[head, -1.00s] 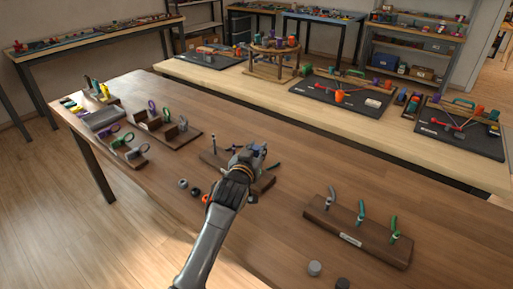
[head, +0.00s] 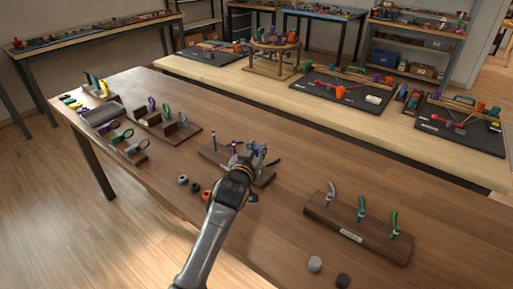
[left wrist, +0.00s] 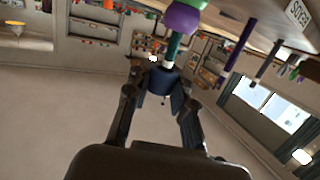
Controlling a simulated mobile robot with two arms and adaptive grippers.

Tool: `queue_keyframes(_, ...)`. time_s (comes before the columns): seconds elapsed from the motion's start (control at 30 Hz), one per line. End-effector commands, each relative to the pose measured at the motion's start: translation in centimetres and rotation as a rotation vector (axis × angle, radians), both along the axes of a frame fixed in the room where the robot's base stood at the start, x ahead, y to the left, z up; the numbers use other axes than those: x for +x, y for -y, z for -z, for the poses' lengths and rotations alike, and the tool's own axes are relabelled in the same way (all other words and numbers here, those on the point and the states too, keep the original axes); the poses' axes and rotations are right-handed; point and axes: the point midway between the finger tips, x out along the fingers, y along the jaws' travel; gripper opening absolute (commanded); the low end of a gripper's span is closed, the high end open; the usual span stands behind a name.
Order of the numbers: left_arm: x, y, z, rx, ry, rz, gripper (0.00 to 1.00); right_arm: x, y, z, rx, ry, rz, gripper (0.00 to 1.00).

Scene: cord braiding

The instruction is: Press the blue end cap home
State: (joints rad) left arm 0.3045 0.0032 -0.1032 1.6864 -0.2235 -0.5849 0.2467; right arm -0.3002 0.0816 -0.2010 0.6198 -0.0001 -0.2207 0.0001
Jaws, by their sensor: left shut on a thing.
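My left gripper (head: 256,152) is over the middle wooden cord holder (head: 266,179) on the near table. The left wrist view shows its fingers (left wrist: 160,100) shut around a dark blue cap (left wrist: 160,80). A green cord (left wrist: 174,48) with a pale band meets the cap's far end in that view. I cannot tell how far the cord goes into the cap. In the head view, the gripper hides the cap and the middle of the holder. A dark cord (head: 213,143) stands at the holder's left, and a green one (head: 273,162) leans at its right. My right gripper is out of view.
Loose caps, including an orange one (head: 206,195), lie left of my arm. A second holder (head: 340,233) with upright cords stands at right, with a grey cap (head: 315,264) and a dark cap (head: 342,281) in front. Tool racks (head: 143,150) stand at left.

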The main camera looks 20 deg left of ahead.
Motion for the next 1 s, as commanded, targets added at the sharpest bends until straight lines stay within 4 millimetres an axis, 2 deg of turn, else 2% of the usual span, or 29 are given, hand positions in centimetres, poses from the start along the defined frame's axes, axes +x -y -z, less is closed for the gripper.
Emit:
queue_keyframes(0.37, -0.01, -0.01, 0.25, 0.000, -0.001, 0.000, 0.11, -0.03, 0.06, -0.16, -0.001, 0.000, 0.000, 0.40)
queue_keyframes(0.4, -0.01, -0.01, 0.25, 0.000, -0.001, 0.000, 0.27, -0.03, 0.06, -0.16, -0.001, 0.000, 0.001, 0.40)
queue_keyframes(0.5, -0.01, 0.00, 0.25, 0.000, -0.001, 0.000, 0.48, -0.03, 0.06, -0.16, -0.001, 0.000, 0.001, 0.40)
queue_keyframes(0.73, -0.01, 0.00, 0.24, 0.000, -0.001, 0.000, 0.50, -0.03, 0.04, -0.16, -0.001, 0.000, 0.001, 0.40)
queue_keyframes(0.77, -0.01, 0.00, 0.24, 0.000, -0.001, 0.000, 0.54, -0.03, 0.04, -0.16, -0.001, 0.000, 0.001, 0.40)
queue_keyframes(0.8, -0.01, 0.00, 0.24, 0.000, -0.001, 0.000, 0.62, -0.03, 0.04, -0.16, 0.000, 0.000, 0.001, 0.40)
queue_keyframes(0.83, -0.01, 0.00, 0.24, 0.000, -0.001, 0.000, 0.65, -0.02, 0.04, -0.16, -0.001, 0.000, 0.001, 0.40)
queue_keyframes(1.0, -0.01, 0.00, 0.24, 0.000, -0.001, 0.000, 0.65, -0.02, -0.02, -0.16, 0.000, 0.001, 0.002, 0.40)
